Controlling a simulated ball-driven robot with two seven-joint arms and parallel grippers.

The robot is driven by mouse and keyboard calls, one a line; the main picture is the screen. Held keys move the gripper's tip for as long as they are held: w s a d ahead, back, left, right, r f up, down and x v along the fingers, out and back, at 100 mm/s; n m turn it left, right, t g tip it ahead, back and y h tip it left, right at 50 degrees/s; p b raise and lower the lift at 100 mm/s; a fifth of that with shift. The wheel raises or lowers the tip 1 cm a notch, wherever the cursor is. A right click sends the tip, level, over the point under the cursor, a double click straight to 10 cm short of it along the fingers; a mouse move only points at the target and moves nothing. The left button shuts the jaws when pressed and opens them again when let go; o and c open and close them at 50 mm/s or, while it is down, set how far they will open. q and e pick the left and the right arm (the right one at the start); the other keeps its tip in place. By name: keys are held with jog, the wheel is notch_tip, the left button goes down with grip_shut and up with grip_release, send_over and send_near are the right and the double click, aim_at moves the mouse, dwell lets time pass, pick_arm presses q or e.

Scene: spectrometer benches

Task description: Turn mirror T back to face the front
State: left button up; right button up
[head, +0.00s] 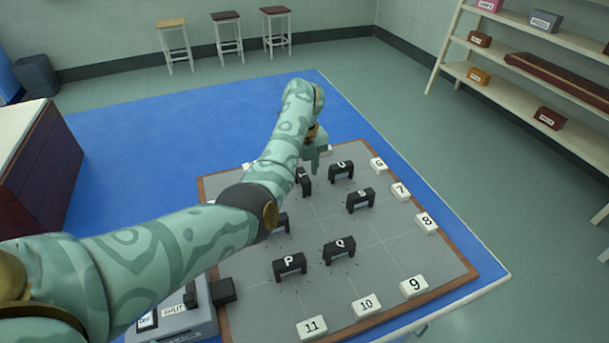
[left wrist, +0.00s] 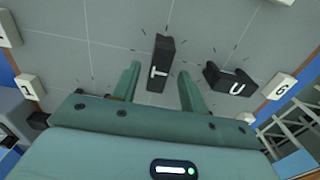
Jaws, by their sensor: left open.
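Mirror T (left wrist: 158,62), a small black block with a white letter T, stands on the grey board (head: 390,262). It shows end-on in the head view (head: 304,184), turned at a clear angle to mirror U (head: 341,171) beside it. My left gripper (head: 315,152) is above the board at mirror T, pointing down. In the left wrist view its open fingers (left wrist: 159,84) are on either side of mirror T, with gaps on both sides and no visible contact. My arm partly hides mirror T in the head view. My right gripper is not in view.
Mirror U (left wrist: 231,80) stands close to the right finger in the wrist view. Mirrors S (head: 361,199), Q (head: 339,249) and P (head: 289,264) stand nearby. White number blocks, such as 8 (head: 426,223), line the board's edge. A grey box marked SHUT (head: 190,322) is at front left.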

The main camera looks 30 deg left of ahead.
pick_arm(q)
jog(key=shift+f, duration=0.5)
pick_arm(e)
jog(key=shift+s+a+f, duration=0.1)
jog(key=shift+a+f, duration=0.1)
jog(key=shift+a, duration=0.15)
pick_arm(q)
jog(key=shift+c, duration=0.3)
grip_shut()
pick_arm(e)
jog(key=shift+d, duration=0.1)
